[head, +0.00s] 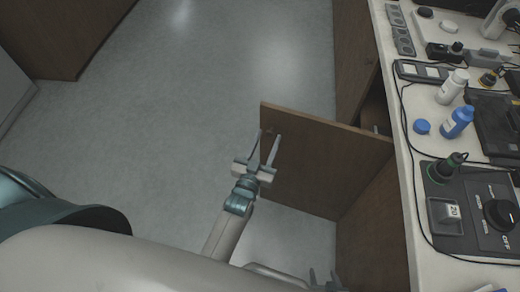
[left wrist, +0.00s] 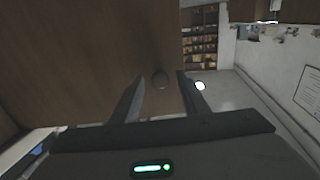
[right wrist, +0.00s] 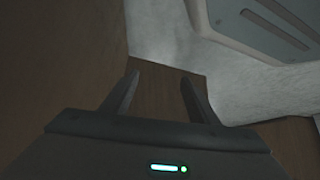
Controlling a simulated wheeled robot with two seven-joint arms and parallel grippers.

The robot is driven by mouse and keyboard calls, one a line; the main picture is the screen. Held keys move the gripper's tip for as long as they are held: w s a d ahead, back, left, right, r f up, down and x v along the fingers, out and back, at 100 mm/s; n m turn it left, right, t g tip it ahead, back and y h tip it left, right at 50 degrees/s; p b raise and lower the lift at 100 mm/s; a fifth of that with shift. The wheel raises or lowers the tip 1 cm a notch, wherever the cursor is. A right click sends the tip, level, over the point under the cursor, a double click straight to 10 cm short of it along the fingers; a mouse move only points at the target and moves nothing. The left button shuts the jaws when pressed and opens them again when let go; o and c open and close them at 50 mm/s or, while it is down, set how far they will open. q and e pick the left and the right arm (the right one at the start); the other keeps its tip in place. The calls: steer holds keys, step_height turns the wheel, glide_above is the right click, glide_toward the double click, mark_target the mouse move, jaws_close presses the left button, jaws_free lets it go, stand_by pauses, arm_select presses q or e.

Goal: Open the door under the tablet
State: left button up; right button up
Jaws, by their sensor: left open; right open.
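The brown wooden door (head: 320,165) stands swung out from the cabinet under the white bench, with a dark opening (head: 374,108) behind it. My left gripper (head: 267,136) is open beside the door's outer end. A flat black device (head: 495,122) on the bench may be the tablet.
The white bench top (head: 408,205) holds a dark control unit (head: 475,212), a blue bottle (head: 457,122), a white bottle (head: 453,86) and cables. Another cabinet (head: 60,35) stands at far left. The grey floor (head: 190,110) between is clear.

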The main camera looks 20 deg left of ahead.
arm_select(q)
steer(key=shift+s+f, duration=0.1)
steer(key=shift+s, duration=0.45)
steer(key=s+b, duration=0.2)
steer(key=s, duration=1.4)
steer(key=shift+s, duration=0.15)
arm_select(e)
steer(key=d+f+g, duration=0.1)
steer(key=s+d+f, duration=0.1)
steer(key=shift+s+d+f+g+h, duration=0.1)
steer(key=shift+d+g+h, duration=0.2)
steer(key=shift+g, duration=0.1)
arm_select(q)
steer(key=shift+c, duration=0.6)
arm_select(e)
steer(key=shift+s, duration=0.15)
